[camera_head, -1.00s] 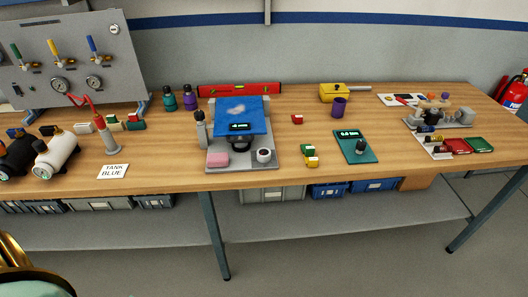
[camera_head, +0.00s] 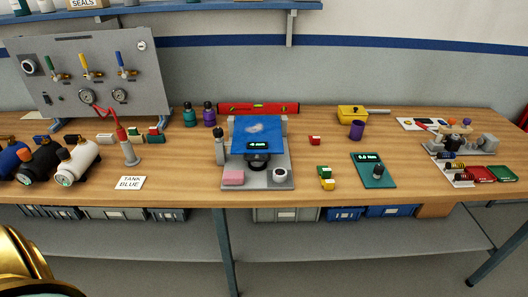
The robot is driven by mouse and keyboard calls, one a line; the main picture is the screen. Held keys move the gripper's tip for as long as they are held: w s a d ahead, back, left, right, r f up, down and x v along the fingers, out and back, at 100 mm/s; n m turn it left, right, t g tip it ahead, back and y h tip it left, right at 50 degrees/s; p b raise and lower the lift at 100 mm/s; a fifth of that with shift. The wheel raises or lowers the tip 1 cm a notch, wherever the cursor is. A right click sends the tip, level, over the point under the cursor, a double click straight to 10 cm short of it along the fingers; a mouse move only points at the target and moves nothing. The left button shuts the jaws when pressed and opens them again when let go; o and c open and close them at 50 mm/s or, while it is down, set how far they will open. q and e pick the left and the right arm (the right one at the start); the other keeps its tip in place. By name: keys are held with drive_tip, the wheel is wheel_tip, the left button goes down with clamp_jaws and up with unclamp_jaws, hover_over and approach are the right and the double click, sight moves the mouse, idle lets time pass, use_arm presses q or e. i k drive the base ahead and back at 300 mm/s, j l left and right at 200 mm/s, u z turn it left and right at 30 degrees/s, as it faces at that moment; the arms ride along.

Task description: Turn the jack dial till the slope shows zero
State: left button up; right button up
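A blue tilting plate (camera_head: 258,130) stands on a grey base (camera_head: 238,182) at the middle of the bench. A small dark display (camera_head: 257,146) with green characters is on its front edge; the reading is too small to make out. A black round dial (camera_head: 257,162), likely the jack dial, sits under the plate's front. A teal board (camera_head: 365,183) to the right carries another green-lit display (camera_head: 369,157) and a black knob (camera_head: 377,170). Neither gripper is in view.
A pink block (camera_head: 233,178) and a white cup-like ring (camera_head: 281,174) sit on the grey base's front. A dark-topped grey bottle (camera_head: 219,147) stands at its left. A red spirit level (camera_head: 258,108) lies behind. Bare bench lies between the base and the small coloured blocks (camera_head: 326,176).

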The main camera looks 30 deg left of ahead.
sight(279, 174)
drive_tip(key=i+l+u, duration=0.3)
drive_tip(key=i, duration=0.2)
drive_tip(key=i+l+u, duration=0.3)
drive_tip(key=i+l, duration=0.15)
